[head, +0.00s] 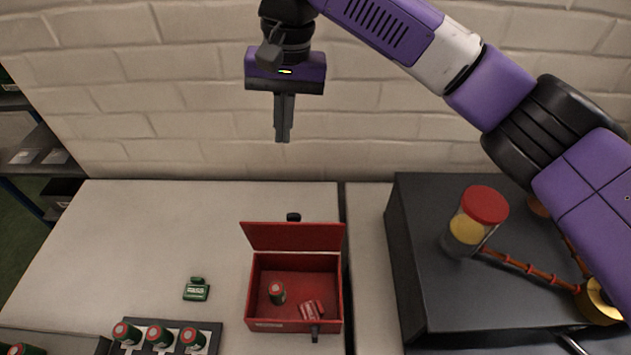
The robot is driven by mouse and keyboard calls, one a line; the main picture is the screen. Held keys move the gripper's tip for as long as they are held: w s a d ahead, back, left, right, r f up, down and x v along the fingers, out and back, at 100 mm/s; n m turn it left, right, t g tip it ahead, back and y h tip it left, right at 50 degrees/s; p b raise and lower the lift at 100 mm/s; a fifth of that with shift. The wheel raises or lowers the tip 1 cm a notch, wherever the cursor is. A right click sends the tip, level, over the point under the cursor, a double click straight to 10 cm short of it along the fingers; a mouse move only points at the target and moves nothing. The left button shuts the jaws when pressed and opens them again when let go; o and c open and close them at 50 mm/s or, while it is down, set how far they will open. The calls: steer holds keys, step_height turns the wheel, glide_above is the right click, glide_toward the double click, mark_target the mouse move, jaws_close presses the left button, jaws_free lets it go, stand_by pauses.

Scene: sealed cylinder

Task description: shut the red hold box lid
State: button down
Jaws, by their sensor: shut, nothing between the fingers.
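The red hold box (255,292) stands on the pale worktop with its mouth facing up. Its lid (293,237) is open and stands up along the box's back edge. Inside lie a small red-and-green can (277,292) and a red tag-like piece (312,309). A dark latch (315,332) shows at the box's front right. My gripper (282,139) is shut and empty, pointing down. In the picture it is above the lid, against the brick wall, apart from the box.
A green item (196,289) lies left of the box. A dark rack (205,340) with several red-topped cans is at the front left. A black cabinet (400,262) on the right bears a red-capped clear cylinder (468,228). The worktop's back left (150,225) is clear.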

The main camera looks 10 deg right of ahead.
mark_target(295, 232)
steer(key=s+d+f+m+g+h+p, duration=0.1)
steer(key=s+f+p, duration=0.1)
steer(key=s+f, duration=0.5)
steer(key=shift+f, duration=1.8)
